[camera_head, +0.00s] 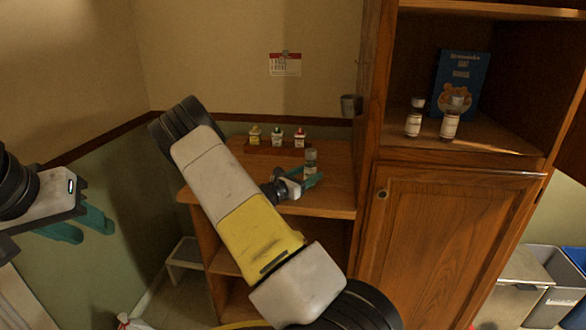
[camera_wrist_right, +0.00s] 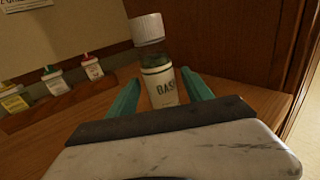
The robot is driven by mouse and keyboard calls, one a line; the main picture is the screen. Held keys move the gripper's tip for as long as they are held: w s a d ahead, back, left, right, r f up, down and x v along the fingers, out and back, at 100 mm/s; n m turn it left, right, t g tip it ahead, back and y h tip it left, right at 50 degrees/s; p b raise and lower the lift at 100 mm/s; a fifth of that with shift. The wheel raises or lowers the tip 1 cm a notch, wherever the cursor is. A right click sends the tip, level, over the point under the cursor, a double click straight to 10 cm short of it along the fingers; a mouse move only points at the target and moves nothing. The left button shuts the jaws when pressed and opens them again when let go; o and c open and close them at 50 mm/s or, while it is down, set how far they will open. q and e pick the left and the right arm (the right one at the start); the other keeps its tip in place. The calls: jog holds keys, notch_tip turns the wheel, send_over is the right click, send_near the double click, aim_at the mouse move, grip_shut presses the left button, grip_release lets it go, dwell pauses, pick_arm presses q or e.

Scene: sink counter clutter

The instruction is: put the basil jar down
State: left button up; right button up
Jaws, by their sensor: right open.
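The basil jar (camera_head: 311,160) has a whitish lid and a cream label. It stands on the wooden counter (camera_head: 334,197). In the right wrist view the jar (camera_wrist_right: 160,82) is close up, with part of its label readable. My right gripper (camera_head: 308,183) is open at the jar, with one teal finger on each side of it. The same gripper (camera_wrist_right: 163,92) in the right wrist view shows a finger left and right of the jar's lower part, which is partly hidden. My left gripper (camera_head: 88,229) hangs at the far left, away from the counter, with two teal fingers apart.
A wooden rack with three small bottles (camera_head: 277,140) stands at the back of the counter. A tall cabinet (camera_head: 450,215) borders the counter on the right. A small dark cup (camera_head: 351,105) is at the cabinet's side.

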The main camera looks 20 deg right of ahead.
jog(key=v, duration=0.7)
jog(key=shift+s+a, duration=0.1)
jog(key=shift+s+r, duration=0.15)
jog(key=shift+s, duration=0.1)
jog(key=s+r+m+g+y, duration=0.2)
jog(key=s+m+g+y, duration=0.2)
jog(key=s+m, duration=0.3)
jog(key=s+r+m+g+y, duration=0.2)
jog(key=s+m+g+y, duration=0.15)
jog(key=s+m, duration=0.35)
jog(key=s+a+r+m+t+y, duration=0.6)
jog(key=s+a+r+y, duration=0.5)
jog(key=s+a+r, duration=0.4)
jog(key=s+a+m, duration=0.1)
jog(key=a+m, duration=0.1)
jog(key=a, duration=0.1)
jog(key=shift+r, duration=0.2)
